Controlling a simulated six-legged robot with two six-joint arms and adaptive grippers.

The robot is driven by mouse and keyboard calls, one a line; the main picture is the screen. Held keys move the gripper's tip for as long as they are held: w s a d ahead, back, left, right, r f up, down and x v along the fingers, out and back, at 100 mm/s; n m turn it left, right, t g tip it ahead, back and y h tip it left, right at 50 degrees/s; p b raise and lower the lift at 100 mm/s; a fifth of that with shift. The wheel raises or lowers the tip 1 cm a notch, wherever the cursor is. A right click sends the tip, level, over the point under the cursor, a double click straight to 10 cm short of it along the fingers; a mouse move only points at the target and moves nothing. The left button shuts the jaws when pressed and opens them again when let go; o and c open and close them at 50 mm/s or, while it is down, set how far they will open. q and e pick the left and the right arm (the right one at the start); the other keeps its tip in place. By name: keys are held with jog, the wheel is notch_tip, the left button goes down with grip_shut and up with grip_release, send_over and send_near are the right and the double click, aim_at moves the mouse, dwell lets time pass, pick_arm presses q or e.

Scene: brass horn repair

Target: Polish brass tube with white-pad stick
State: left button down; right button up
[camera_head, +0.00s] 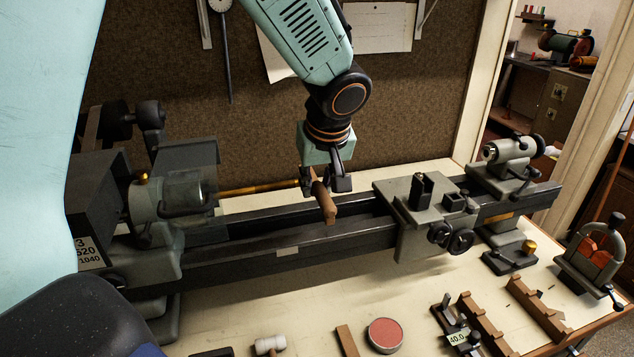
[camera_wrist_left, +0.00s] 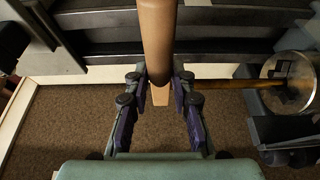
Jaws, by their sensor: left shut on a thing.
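The brass tube (camera_head: 258,188) sticks out horizontally to the right from the lathe chuck (camera_head: 182,193); it also shows in the left wrist view (camera_wrist_left: 238,84). My left gripper (camera_head: 324,184) is shut on a brown wooden stick (camera_head: 325,206), right at the free end of the tube and above the lathe bed. In the left wrist view the stick (camera_wrist_left: 157,40) runs between the fingers (camera_wrist_left: 160,84). The tube's end lies close beside the right-hand fingers there; I cannot tell whether stick and tube touch. The white pad cannot be made out. My right gripper is out of view.
The lathe carriage (camera_head: 415,198) and tailstock (camera_head: 508,165) stand right of the gripper. A round tin of red paste (camera_head: 384,335), a white-headed mallet (camera_head: 268,344) and notched wooden rests (camera_head: 538,307) lie on the front bench. Bare bench top (camera_head: 300,290) shows in front of the bed.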

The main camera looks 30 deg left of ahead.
pick_arm(q)
jog(key=shift+s+a+f+b, duration=0.1)
jog(key=shift+s+f+b, duration=0.1)
jog(key=shift+b, duration=0.1)
dwell(0.4)
jog(key=shift+s+d+r+p, duration=0.35)
jog(key=shift+d+r+p, duration=0.05)
jog(key=shift+r+p, duration=0.2)
jog(key=shift+s+d+r+p, duration=0.85)
jog(key=shift+d+r+p, duration=0.2)
jog(key=shift+d+p, duration=0.1)
jog(key=shift+a, duration=0.1)
